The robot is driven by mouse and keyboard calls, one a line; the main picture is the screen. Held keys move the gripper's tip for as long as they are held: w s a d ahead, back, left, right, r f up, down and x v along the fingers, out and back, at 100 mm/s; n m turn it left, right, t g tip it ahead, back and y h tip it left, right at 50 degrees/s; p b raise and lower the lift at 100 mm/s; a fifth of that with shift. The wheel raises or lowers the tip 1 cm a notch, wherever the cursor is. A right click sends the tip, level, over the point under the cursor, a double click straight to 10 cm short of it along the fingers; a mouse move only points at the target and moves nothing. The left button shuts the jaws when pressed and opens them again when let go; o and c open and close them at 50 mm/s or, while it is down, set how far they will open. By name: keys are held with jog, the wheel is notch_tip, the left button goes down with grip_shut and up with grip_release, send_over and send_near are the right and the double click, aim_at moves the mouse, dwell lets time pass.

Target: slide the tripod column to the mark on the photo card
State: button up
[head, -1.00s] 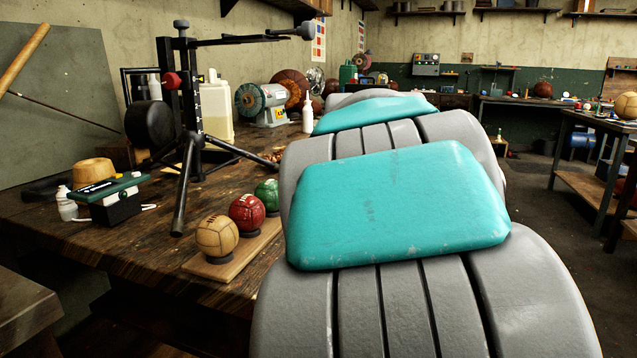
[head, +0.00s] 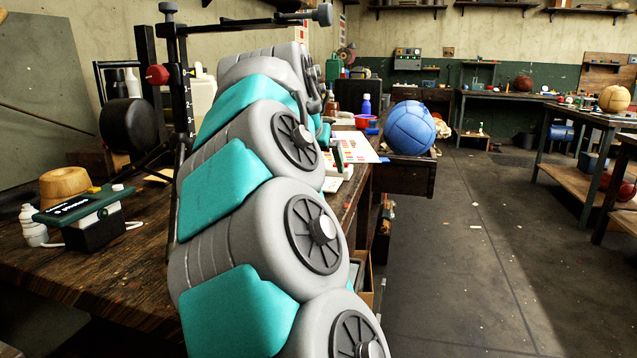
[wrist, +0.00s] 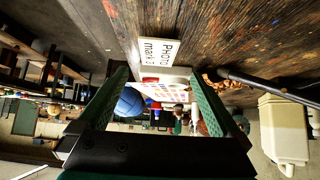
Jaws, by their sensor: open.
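The tripod column (head: 183,90) stands upright on the bench at left in the head view, with white numbers on its dark face. A red knob (head: 157,75) sits at its left side. A dark horizontal arm with a grey end knob (head: 323,14) runs right from its top. My arm hides the tripod's lower right part. In the wrist view the photo card (wrist: 158,52) lies on the bench and reads "PHOTO mark", apparently 3. My gripper (wrist: 158,76) is open and empty, its green fingers spread. A dark rod (wrist: 270,83), apparently a tripod leg, lies to their right.
A blue ball (head: 407,128) sits past the bench's right side. A colour chart (head: 357,147) lies near the bench edge. A green-and-black device (head: 85,210) and a tan wooden block (head: 64,186) stand at left.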

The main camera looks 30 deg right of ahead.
aim_at(327, 183)
jog(key=x, duration=0.5)
jog(key=p+x, duration=0.1)
jog(key=x, duration=0.1)
jog(key=shift+s+d+f, duration=0.15)
jog(key=shift+s+f, duration=0.05)
jog(key=shift+f, duration=0.05)
jog(key=shift+c, duration=0.2)
jog(key=c, duration=1.4)
jog(key=shift+o, duration=0.2)
jog(key=shift+r, duration=0.1)
